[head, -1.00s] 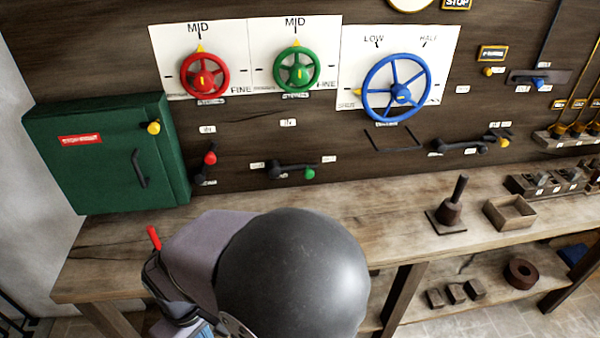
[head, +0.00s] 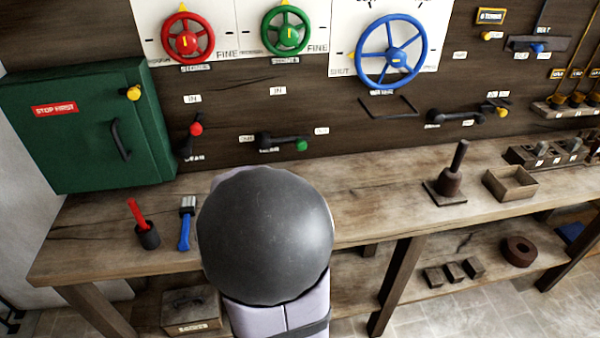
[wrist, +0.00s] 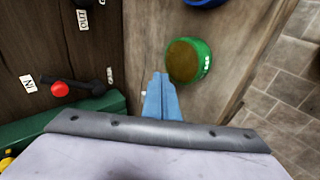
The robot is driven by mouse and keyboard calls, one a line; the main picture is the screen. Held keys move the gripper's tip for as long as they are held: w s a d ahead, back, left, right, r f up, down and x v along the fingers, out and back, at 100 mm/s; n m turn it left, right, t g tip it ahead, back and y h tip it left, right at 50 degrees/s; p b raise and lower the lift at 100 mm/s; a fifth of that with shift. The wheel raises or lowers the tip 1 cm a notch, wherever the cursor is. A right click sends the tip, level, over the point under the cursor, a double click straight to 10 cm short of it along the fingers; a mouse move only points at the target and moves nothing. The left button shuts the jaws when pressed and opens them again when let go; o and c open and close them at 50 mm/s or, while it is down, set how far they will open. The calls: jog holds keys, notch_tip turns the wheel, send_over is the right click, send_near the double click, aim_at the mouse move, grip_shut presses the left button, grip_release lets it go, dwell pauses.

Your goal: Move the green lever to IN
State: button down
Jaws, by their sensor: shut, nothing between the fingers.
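The green lever (head: 284,142) is on the dark wall panel, its arm pointing right to a green knob (head: 301,145). An IN label (head: 278,91) is above it. A label sits at each side, the left one (head: 246,138) beside the pivot. My gripper (wrist: 160,78) shows in the wrist view, its blue fingers together and empty, pointing over the bench. In the head view my arm hides it. The lever's green knob is not in the wrist view; an OUT label (wrist: 82,18) and part of a dark fitting show at the top left.
A red-knobbed lever (head: 196,129) is left of the green one; a green cabinet (head: 90,125) is further left. In the wrist view, a green tin (wrist: 189,60) stands near my fingertips. A red-handled pot (head: 147,236) and blue-handled tool (head: 186,225) are on the bench. Handwheels are above.

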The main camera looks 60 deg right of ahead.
jog(key=s+d+n+h+b, duration=0.1)
jog(key=d+n+b, duration=0.1)
jog(key=d, duration=0.2)
jog(key=s+d+f+n+t+h+b, duration=0.1)
jog(key=d+n+b, duration=0.1)
jog(key=d+b, duration=0.1)
jog(key=s+d+n+t+h+b, duration=0.1)
jog(key=d+h+b, duration=0.1)
jog(key=d, duration=0.2)
jog(key=shift+s+d+f+n, duration=0.2)
jog(key=shift+d+f+n, duration=0.15)
jog(key=shift+n, duration=0.05)
jog(key=s+d+n+h+b, duration=0.1)
jog(key=s+n+b, duration=0.1)
jog(key=s+d+n+t+h+b, duration=0.1)
jog(key=d+b, duration=0.1)
jog(key=s+d+r+n+t+h+b, duration=0.1)
jog(key=s+d+n+b, duration=0.1)
jog(key=shift+s+d+n, duration=0.25)
jog(key=shift+s+n, duration=0.05)
jog(key=shift+s+d+r+n+t, duration=0.2)
jog(key=shift+s+r+n+t, duration=0.05)
jog(key=shift+s+n+t, duration=0.15)
jog(key=shift+p+x, duration=0.7)
jog(key=shift+x, duration=4.3)
